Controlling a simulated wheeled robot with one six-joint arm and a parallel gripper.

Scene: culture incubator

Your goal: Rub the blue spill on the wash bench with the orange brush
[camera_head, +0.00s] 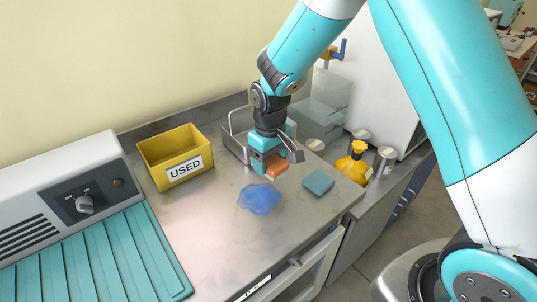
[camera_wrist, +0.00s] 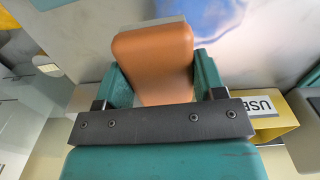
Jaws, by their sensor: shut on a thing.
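The blue spill (camera_head: 259,198) lies on the grey metal wash bench (camera_head: 215,235). My gripper (camera_head: 268,168) is shut on the orange brush (camera_head: 276,168), above the bench just behind and slightly right of the spill. In the wrist view the brush (camera_wrist: 153,55) sits between the two green fingers of my gripper (camera_wrist: 160,85). The spill (camera_wrist: 205,17) shows at the top of that view, partly hidden by the brush. I cannot tell exactly how high the brush is above the bench.
A yellow bin marked USED (camera_head: 178,160) stands behind and left of the spill. A teal block (camera_head: 318,182) lies to its right. A metal basket (camera_head: 237,143) is behind my gripper. A yellow-topped bottle (camera_head: 352,165) stands at the right. A ribbed teal panel (camera_head: 100,260) is front left.

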